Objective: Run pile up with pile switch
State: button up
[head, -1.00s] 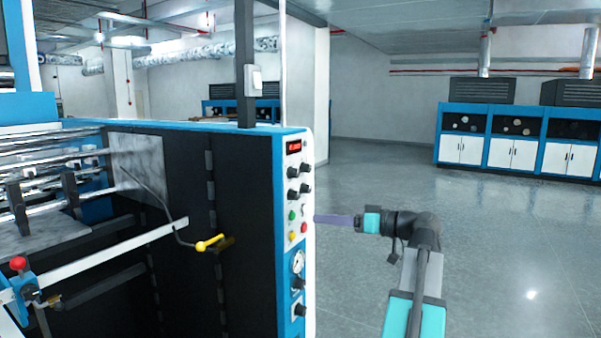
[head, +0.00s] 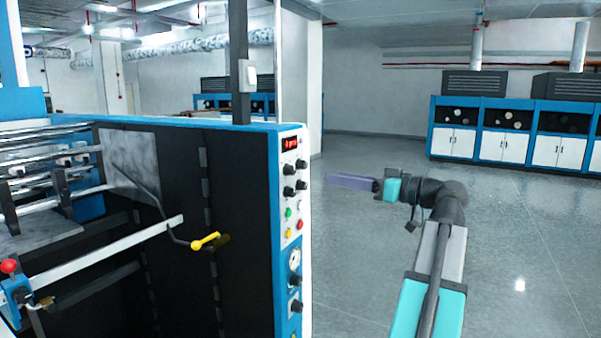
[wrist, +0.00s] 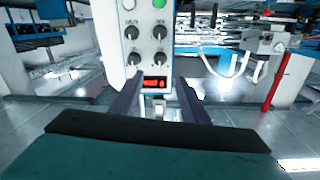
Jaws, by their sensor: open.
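The control panel (head: 291,190) on the near end of the machine carries a red lit display (head: 291,143), several black knobs (head: 301,164), a green button (head: 288,212), a red button (head: 299,225) and a small grey lever-like part (head: 299,210). I cannot read which control is the pile switch. My gripper (head: 331,181) is open and empty, right of the panel and apart from it, about level with the lower knobs. In the wrist view, which shows the panel upside down, the display (wrist: 155,83) appears between the fingers of my gripper (wrist: 158,95).
A bent rod with a yellow handle (head: 205,241) juts from the machine's dark side. A white switch box (head: 248,75) sits on the post above. Grey floor (head: 385,260) lies open to the right. Blue-and-white cabinets (head: 500,146) stand far back.

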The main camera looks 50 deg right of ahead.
aim_at(294, 171)
jog(key=shift+w+a+p, duration=0.4)
jog(key=shift+w+p, duration=0.25)
jog(key=shift+w, duration=1.5)
jog(key=shift+w+a+p, duration=0.4)
jog(key=shift+w+p, duration=0.25)
jog(key=shift+w, duration=1.55)
jog(key=shift+w+a+p, duration=0.4)
jog(key=shift+w+p, duration=0.25)
jog(key=shift+w, duration=1.5)
grip_shut()
